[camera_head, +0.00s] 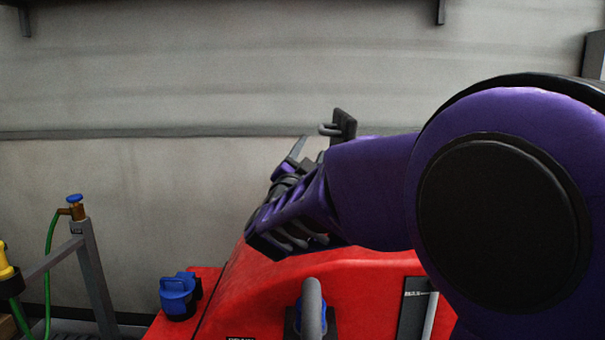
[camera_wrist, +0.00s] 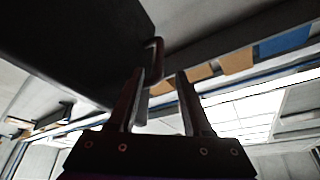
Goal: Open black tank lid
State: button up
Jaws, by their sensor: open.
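In the wrist view a large dark panel, which looks like the black tank lid (camera_wrist: 75,45), fills the upper left. A bar-like handle (camera_wrist: 155,50) stands off its edge. My gripper (camera_wrist: 160,73) is open. The handle shows beyond and partly between its fingers, nearer the left one; I cannot tell whether they touch. In the head view a small dark plate (camera_head: 344,124) with a grey handle (camera_head: 328,130) stands upright behind my arm, above the red machine (camera_head: 255,285). My arm hides much of the plate's surroundings, and the fingers are only partly visible there.
A blue cap (camera_head: 179,296) and a grey curved pipe (camera_head: 311,305) are on the red machine. A metal frame (camera_head: 90,270) with a green hose (camera_head: 48,270) stands at the left. The pale wall (camera_head: 150,190) is behind.

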jog(key=v, duration=0.6)
jog(key=shift+s, duration=0.35)
jog(key=shift+f, duration=0.15)
